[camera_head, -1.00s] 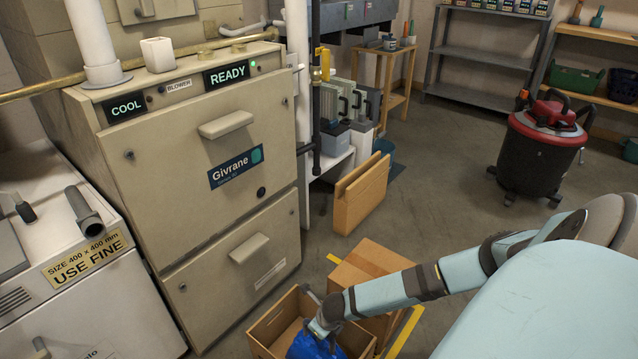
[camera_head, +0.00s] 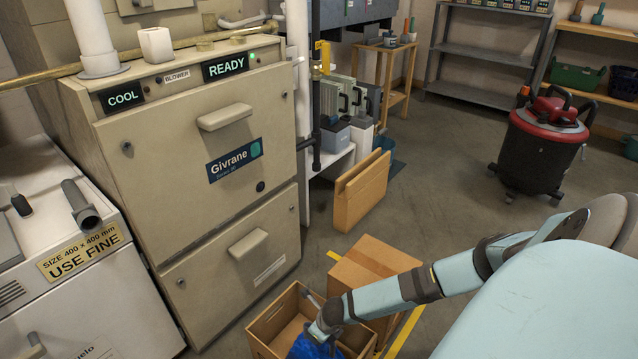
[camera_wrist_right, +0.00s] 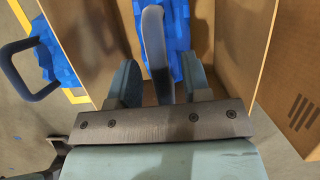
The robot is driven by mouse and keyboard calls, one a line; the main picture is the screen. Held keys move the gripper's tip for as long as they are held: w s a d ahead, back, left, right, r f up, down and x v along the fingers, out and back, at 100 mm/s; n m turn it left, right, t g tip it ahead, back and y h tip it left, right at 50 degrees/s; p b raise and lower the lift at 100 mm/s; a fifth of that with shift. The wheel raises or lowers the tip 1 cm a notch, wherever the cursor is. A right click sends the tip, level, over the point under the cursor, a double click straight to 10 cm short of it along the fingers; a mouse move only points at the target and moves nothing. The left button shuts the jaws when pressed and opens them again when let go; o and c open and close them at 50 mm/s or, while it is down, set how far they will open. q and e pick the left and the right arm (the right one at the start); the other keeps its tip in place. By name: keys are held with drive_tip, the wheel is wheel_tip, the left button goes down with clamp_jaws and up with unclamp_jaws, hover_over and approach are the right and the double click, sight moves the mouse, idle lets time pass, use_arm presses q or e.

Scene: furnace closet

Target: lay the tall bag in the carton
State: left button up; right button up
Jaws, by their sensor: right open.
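An open carton (camera_head: 265,333) stands on the floor in front of the furnace. A blue bag (camera_head: 312,347) is inside it, partly hidden by my right gripper (camera_head: 322,332). In the right wrist view the blue bag (camera_wrist_right: 178,30) lies between the tan carton walls (camera_wrist_right: 235,60). Its grey loop handle (camera_wrist_right: 155,45) passes between the fingers of my right gripper (camera_wrist_right: 158,85), which is open with gaps beside the handle. The bag's lower part is hidden. My left gripper is not in view.
Another blue item with a dark loop handle (camera_wrist_right: 28,72) shows left of the carton in the wrist view. A closed box (camera_head: 372,262) stands just behind the carton, and a folded carton (camera_head: 362,192) farther back. The floor toward the red vacuum (camera_head: 542,145) is clear.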

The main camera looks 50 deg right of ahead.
drive_tip(key=shift+s+r, duration=0.1)
drive_tip(key=shift+r, duration=0.3)
drive_tip(key=p+v, duration=0.2)
drive_tip(key=v, duration=0.1)
drive_tip(key=shift+r, duration=0.15)
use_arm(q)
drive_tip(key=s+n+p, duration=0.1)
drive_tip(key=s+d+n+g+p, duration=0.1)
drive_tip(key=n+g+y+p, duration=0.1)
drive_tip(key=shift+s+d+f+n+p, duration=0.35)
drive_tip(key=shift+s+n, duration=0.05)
use_arm(e)
drive_tip(key=v, duration=0.8)
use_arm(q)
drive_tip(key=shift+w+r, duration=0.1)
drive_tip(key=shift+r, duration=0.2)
